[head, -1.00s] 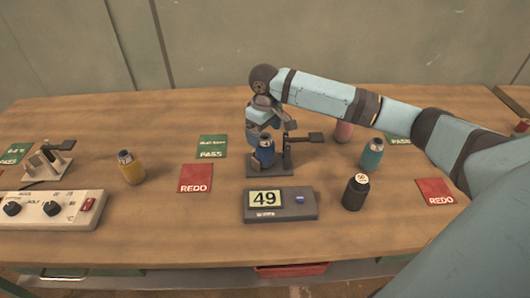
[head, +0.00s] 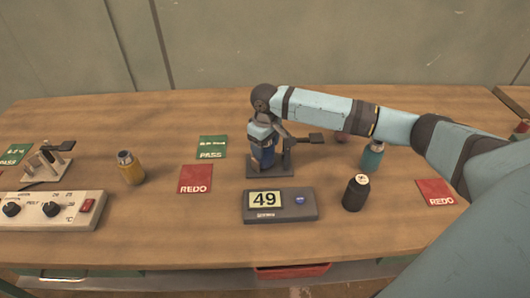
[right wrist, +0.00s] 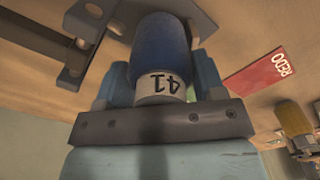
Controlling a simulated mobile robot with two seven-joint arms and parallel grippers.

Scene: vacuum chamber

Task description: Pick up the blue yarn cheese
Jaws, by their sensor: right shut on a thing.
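The blue yarn cheese (head: 262,157) stands upright at a dark stand (head: 286,170) near the middle of the table. My right gripper (head: 262,143) comes down over it from above and is shut on its upper part. In the right wrist view the blue cheese (right wrist: 160,50) sits between the fingers, its pale end marked 41. Whether its lower end touches the stand's base I cannot tell. My left gripper is not in view.
A display box (head: 281,205) reading 49 stands in front. A black bottle (head: 356,193) and a teal cheese (head: 372,155) stand to the right. A yellow cheese (head: 130,168), red REDO card (head: 195,179) and control box (head: 50,210) are to the left.

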